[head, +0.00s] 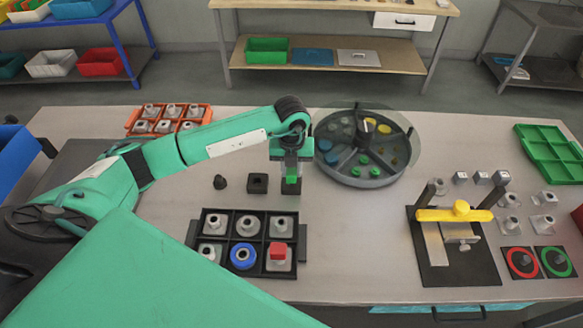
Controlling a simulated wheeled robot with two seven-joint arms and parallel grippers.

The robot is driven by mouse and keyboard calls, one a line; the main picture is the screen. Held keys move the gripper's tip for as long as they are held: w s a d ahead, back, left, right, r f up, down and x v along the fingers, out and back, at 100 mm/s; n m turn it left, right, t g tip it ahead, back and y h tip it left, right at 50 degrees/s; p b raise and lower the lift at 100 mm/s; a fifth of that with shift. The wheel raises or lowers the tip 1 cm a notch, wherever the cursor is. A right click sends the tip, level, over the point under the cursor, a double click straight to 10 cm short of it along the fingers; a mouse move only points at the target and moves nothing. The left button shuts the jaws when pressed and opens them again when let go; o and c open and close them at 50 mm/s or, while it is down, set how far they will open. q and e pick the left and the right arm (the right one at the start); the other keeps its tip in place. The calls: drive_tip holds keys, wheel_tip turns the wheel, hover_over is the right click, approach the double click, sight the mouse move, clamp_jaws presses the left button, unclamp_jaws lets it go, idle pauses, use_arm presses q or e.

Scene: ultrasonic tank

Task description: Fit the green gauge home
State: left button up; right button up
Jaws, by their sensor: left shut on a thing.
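My left gripper (291,170) reaches in from the left over the middle of the table and points down. It is shut on the green gauge (292,181), a small bright green piece showing just below the fingers. Directly below the gauge is a small black block (289,190). I cannot tell whether the gauge is inside the block or just above it. A second black block (257,183) with a dark opening stands to the left, apart from the gripper. My right gripper is not in view.
A round sectioned tray (375,182) stands close right of the gripper. In front is a black compartment tray (215,257) with metal parts, a blue ring and a red-topped part. A yellow-barred fixture (435,215) stands at right. The table between is clear.

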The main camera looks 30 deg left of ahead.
use_arm(q)
drive_tip(key=shift+f+b, duration=0.55)
drive_tip(key=shift+f, duration=0.15)
idle(0.9)
idle(1.1)
drive_tip(key=shift+f+b, duration=0.1)
drive_tip(key=shift+b, duration=0.35)
idle(0.8)
drive_tip(key=shift+f, duration=0.15)
idle(1.6)
drive_tip(key=o, duration=1.1)
drive_tip(key=shift+b, duration=0.3)
